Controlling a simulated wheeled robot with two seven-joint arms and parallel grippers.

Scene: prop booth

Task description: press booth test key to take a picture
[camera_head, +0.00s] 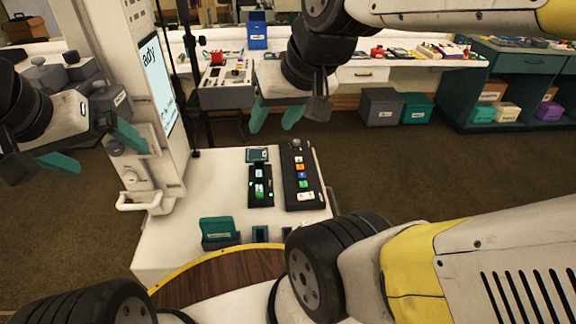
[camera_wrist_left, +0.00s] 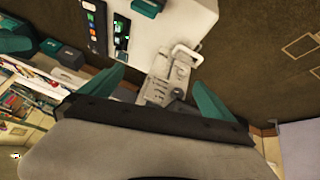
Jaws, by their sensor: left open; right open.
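The white booth column (camera_head: 165,100) stands at the left with a lit screen (camera_head: 153,75) reading "ady". Low on its front is a light panel (camera_head: 130,175) with knobs and a white handle (camera_head: 138,201); in the left wrist view the panel (camera_wrist_left: 165,88) shows small grey controls. I cannot tell which control is the test key. My left gripper (camera_head: 93,147) is open and empty beside the column, its teal fingers apart; they also frame the panel in the left wrist view (camera_wrist_left: 155,95). My right gripper (camera_head: 276,116) is open and empty above the floor behind the white table.
The white table (camera_head: 185,240) holds a black strip with coloured buttons (camera_head: 300,175), a black device with green lights (camera_head: 260,185) and a teal holder (camera_head: 219,232). Behind are a cluttered counter (camera_head: 400,63), a grey box (camera_head: 381,107) and a teal bin (camera_head: 416,107).

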